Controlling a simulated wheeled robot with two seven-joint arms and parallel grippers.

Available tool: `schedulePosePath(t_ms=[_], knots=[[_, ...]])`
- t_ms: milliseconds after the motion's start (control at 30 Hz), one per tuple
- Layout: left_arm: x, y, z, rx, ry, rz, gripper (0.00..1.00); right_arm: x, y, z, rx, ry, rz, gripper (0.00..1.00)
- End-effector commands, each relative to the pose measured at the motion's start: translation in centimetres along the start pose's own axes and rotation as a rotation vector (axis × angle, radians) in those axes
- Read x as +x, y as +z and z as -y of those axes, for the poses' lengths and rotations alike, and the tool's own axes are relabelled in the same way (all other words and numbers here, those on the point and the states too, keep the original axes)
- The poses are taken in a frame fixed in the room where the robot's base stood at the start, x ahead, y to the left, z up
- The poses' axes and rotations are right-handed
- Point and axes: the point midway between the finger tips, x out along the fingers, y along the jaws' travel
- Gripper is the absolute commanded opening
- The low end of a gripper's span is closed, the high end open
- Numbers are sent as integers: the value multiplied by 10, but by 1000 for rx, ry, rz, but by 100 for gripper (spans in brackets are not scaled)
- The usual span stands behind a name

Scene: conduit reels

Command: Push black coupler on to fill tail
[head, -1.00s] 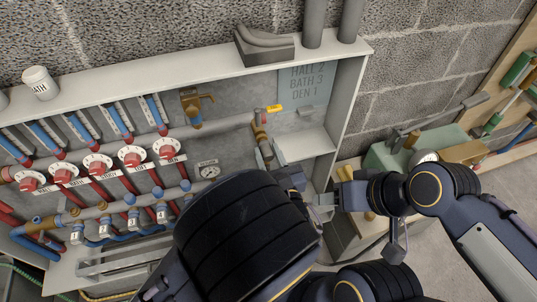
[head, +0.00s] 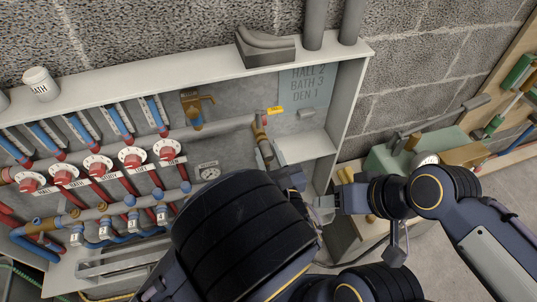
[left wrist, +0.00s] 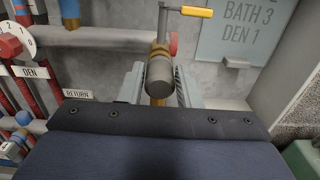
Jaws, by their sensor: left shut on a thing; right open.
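The fill tail (head: 258,131) is a short brass pipe at the right end of the upper grey manifold pipe, below a yellow-handled valve (head: 274,111). In the left wrist view, a dark grey cylinder, seemingly the black coupler (left wrist: 160,78), lies between my left gripper's (left wrist: 158,88) two grey fingers. Brass of the fill tail (left wrist: 160,50) shows directly above it. How far the coupler sits over the tail cannot be told. In the head view, my left gripper (head: 267,158) is at the tail's lower end. My right gripper (head: 322,203) is open and empty, lower right of it.
The white cabinet's right wall (head: 345,115) stands close right of the tail. A bench with a green machine (head: 385,160) is at the right.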

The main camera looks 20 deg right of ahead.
Motion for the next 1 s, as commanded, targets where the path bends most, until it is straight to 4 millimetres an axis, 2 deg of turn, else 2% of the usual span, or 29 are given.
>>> schedulePosePath(t_ms=[1000], knots=[[6, 0, 0, 0, 0, 1, 3, 3, 1, -1, 0, 0, 0, 53]])
